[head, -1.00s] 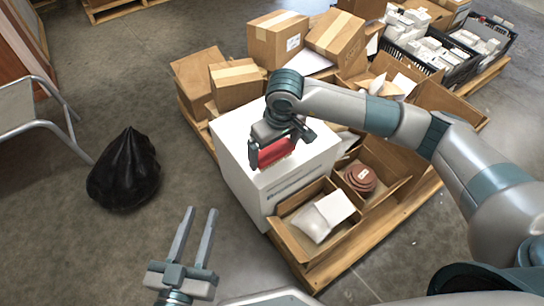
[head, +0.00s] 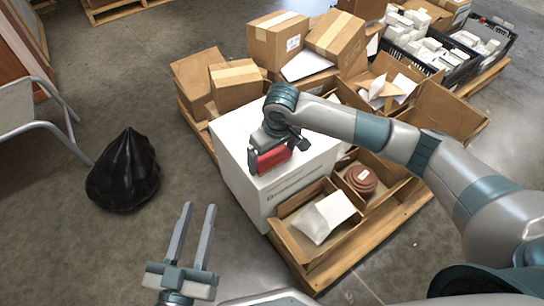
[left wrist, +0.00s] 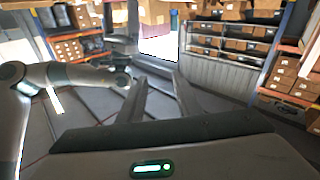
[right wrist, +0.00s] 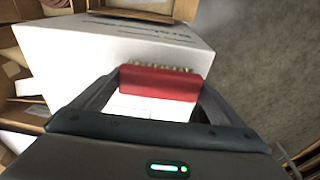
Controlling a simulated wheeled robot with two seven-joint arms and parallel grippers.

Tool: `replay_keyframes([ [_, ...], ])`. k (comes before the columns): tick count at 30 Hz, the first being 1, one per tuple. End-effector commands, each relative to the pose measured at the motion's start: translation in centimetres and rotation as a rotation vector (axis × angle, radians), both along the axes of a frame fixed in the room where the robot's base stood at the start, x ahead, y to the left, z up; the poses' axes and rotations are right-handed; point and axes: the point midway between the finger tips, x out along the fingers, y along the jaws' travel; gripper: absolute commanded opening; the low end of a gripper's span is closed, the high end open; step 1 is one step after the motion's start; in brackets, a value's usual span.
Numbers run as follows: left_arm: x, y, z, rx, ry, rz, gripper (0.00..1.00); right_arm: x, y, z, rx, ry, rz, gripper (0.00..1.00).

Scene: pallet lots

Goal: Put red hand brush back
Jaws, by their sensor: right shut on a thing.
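The red hand brush (head: 273,158) is held by my right gripper (head: 272,160) at the top of a large white box (head: 240,173). In the right wrist view the brush (right wrist: 160,84) lies across between the fingertips, with its bristles on the far edge, over the white box (right wrist: 110,45). Whether the brush touches the box top I cannot tell. My left gripper (head: 193,235) is open and empty above the floor at the bottom of the head view. Its two fingers (left wrist: 155,100) stand apart in the left wrist view.
The white box stands on a wooden pallet (head: 375,242) with brown cartons (head: 278,40). An open carton holds a white packet (head: 322,214); beside it lies a reddish-brown round item (head: 360,178). A black bag (head: 124,172) and a metal-framed chair (head: 40,110) stand left. Floor between is clear.

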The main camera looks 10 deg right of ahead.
Motion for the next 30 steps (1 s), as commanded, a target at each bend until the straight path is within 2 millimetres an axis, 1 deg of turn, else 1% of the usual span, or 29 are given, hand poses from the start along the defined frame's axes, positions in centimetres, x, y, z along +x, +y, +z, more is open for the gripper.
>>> replay_keyframes([
  [11, 0.0, 0.0, -0.1, 0.001, -0.004, 0.000, 0.31, 0.0, 0.0, -0.1, 0.001, -0.002, 0.000, 0.69],
  [23, -0.3, -0.1, 0.9, -0.016, -0.057, 0.001, 0.31, 0.1, 0.0, -0.3, 0.000, -0.002, 0.001, 0.69],
  [24, -0.3, -0.1, 1.0, -0.018, -0.062, 0.001, 0.31, 0.0, 0.0, -0.3, 0.000, -0.002, 0.000, 0.96],
  [25, -0.3, -0.1, 1.0, -0.018, -0.062, -0.001, 0.31, 0.1, 0.0, -0.3, 0.000, -0.002, 0.000, 1.00],
  [30, -0.4, -0.2, 1.0, -0.018, -0.060, -0.002, 0.31, 0.0, 0.0, -0.3, 0.000, -0.001, 0.000, 1.00],
])
